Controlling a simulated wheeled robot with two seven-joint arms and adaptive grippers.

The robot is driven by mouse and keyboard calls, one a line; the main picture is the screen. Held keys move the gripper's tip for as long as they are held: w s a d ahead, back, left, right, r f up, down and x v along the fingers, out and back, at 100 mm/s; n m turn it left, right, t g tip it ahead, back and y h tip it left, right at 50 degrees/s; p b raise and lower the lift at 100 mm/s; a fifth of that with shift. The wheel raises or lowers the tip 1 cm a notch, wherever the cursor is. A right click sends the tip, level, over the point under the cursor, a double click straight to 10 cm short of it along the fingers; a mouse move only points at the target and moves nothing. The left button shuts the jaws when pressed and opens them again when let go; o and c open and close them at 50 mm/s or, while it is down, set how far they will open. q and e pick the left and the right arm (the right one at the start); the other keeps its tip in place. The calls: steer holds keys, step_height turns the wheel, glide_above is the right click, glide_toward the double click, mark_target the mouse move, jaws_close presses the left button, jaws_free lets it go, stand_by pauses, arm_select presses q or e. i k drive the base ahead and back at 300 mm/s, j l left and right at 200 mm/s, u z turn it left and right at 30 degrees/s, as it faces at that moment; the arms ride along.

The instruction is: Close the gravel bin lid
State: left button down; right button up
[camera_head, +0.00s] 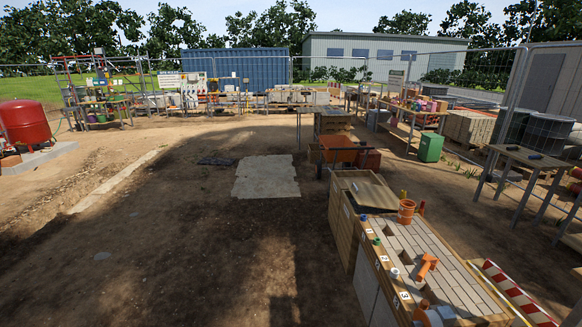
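A wooden box (343,226) stands right of centre, at the far end of a long bench. It looks like the gravel bin, but no gravel can be made out. A flat tan panel (373,193), which may be its lid, shows at its top. I cannot tell from here whether the panel is hinged up, tilted or lying flat. Neither of my grippers is in view.
An orange wheelbarrow (341,150) stands beyond the box. Bare ground on the left is open.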

mark_target(381, 198)
steer(key=i, duration=1.55)
steer(key=i+z, duration=0.15)
steer(key=i, duration=0.25)
steer(key=i+j+z, duration=0.15)
steer(key=i, duration=0.25)
steer(key=i+z, duration=0.65)
steer(key=i, duration=0.2)
steer(key=i+z, duration=0.3)
steer(key=i, duration=0.15)
